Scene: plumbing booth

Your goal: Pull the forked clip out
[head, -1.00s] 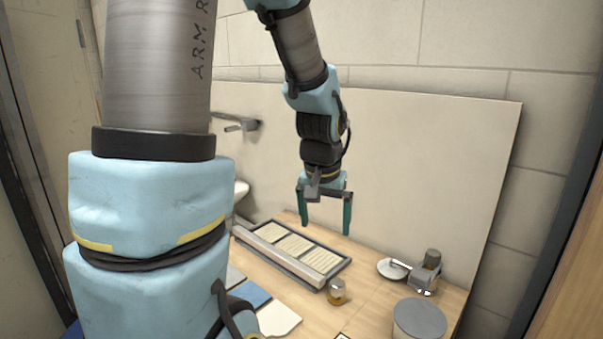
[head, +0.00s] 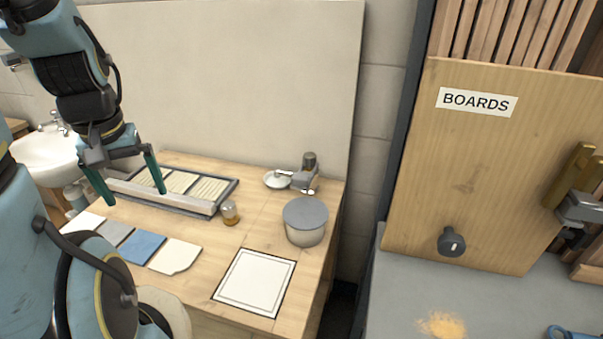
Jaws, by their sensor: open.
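My gripper (head: 135,196) is in the left of the head view, its two green fingers pointing down and spread apart with nothing between them. It hangs in front of a slatted tray in the picture. A small grey and brown fitting (head: 308,172) stands at the back right of the wooden table, well to the right of my gripper. I cannot pick out a forked clip; at this size I cannot tell whether one sits in the fitting.
A white dish (head: 277,180) lies beside the fitting. A grey-lidded round tub (head: 306,222), a small amber jar (head: 230,213), the slatted tray (head: 203,208) and a white framed sheet (head: 254,282) are on the table (head: 205,288). A BOARDS panel (head: 470,180) stands at right.

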